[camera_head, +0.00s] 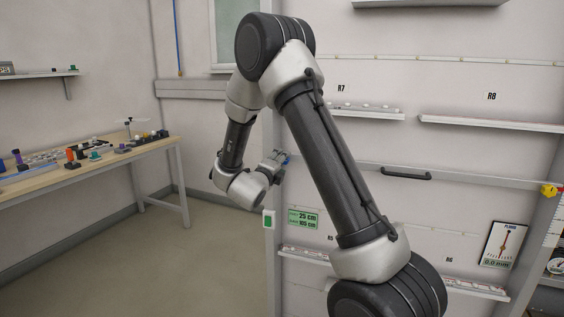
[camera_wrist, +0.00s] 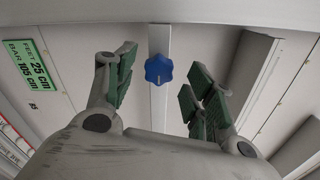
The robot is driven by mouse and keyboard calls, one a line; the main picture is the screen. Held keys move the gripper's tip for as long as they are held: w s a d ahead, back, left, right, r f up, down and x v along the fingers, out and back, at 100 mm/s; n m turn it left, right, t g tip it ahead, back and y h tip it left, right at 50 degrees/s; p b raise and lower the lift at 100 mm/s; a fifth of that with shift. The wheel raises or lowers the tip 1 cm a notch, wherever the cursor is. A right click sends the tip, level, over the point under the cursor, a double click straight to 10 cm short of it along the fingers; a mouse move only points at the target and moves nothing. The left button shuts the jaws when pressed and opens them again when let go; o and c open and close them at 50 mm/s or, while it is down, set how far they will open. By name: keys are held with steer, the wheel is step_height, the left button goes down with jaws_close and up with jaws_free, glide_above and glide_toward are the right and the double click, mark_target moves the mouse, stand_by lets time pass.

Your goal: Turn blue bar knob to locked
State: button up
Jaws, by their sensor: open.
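The blue bar knob (camera_wrist: 158,68) is a lobed star-shaped knob on a pale upright post, seen in the wrist view between my fingers. A small white mark shows on its face, too small to read.
A green sign (camera_head: 303,219) reads 25 cm and 105 cm. A horizontal bar (camera_head: 455,178) with a black handle (camera_head: 407,174) runs right from the post, near a yellow knob (camera_head: 549,190). Shelves line the wall. A cluttered workbench (camera_head: 160,146) stands left, with free floor before it.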

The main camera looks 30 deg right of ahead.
steer(key=v, duration=0.9)
steer(key=w+a+f+n+y, duration=0.3)
steer(key=a+f+n+y, duration=0.35)
steer(key=f+n, duration=0.25)
steer(key=s+a+f+n+g+y, duration=0.3)
steer(key=a+f+n+y, duration=0.1)
steer(key=a+n+y, duration=0.25)
steer(key=s+a+r+n+g+y, duration=0.2)
steer(key=s+n+g+y, duration=0.1)
steer(key=s+n, duration=0.4)
steer(key=s+d+r+n+h, duration=0.1)
steer(key=s+d+r+n, duration=0.1)
steer(key=s+d+r, duration=0.3)
steer(key=s+d+r+n+g, duration=0.1)
steer(key=s+d+r+n, duration=0.2)
steer(key=s, duration=0.8)
steer(key=s+d+r+n+h, duration=0.1)
steer(key=s+d+r+n, duration=0.2)
steer(key=s+d+r, duration=0.4)
step_height(320, 180, up, 3)
steer(key=shift+s+r+g+h, duration=0.1)
steer(key=shift+s+g+h, duration=0.2)
steer(key=shift+s, duration=0.75)
